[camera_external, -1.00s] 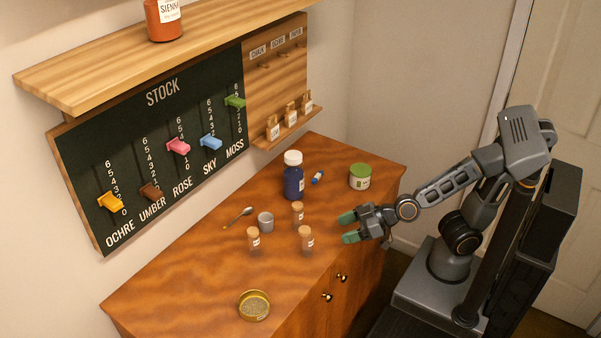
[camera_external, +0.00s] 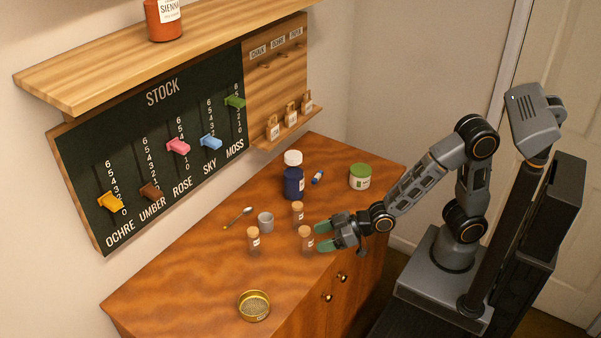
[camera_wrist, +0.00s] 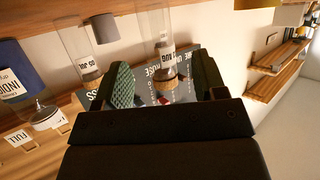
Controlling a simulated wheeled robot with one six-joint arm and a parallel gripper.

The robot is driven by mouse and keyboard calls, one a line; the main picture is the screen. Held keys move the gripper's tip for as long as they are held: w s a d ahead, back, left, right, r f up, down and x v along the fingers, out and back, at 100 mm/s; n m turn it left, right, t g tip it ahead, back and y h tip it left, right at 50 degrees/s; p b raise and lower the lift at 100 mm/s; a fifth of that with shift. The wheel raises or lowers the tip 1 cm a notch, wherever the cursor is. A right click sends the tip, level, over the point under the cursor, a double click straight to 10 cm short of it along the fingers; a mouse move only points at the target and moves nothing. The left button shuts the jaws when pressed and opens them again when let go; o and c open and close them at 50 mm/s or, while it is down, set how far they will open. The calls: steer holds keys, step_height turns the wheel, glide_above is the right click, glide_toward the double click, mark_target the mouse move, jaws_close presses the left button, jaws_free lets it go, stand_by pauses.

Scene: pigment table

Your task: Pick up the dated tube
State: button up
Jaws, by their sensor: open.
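Three corked glass tubes with white labels stand upright on the wooden cabinet top: a front one (camera_external: 306,240), a back one (camera_external: 297,214) and a left one (camera_external: 253,241). My gripper (camera_external: 322,236) is open, its green fingertips just right of the front tube. In the wrist view, which appears upside down, a tube with a label ending in AUG (camera_wrist: 156,30) lies ahead between the open fingers (camera_wrist: 164,84). Another tube, its label reading like 05 JUL (camera_wrist: 77,45), stands left of them. The left tube's label is too small to read.
A blue white-capped bottle (camera_external: 293,182), a green-lidded jar (camera_external: 360,177) and a small blue object (camera_external: 317,177) stand behind. A grey cup (camera_external: 266,222) and spoon (camera_external: 240,216) are near the tubes. A brass tin (camera_external: 254,305) is in front; the cabinet's left end (camera_external: 170,285) is clear.

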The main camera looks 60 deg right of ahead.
mark_target(307, 242)
steer(key=shift+x, duration=2.5)
steer(key=shift+d+f, duration=0.1)
steer(key=shift+f, duration=0.05)
steer(key=shift+s, duration=0.1)
steer(key=shift+c, duration=0.2)
steer(key=c, duration=1)
steer(key=shift+o, duration=0.2)
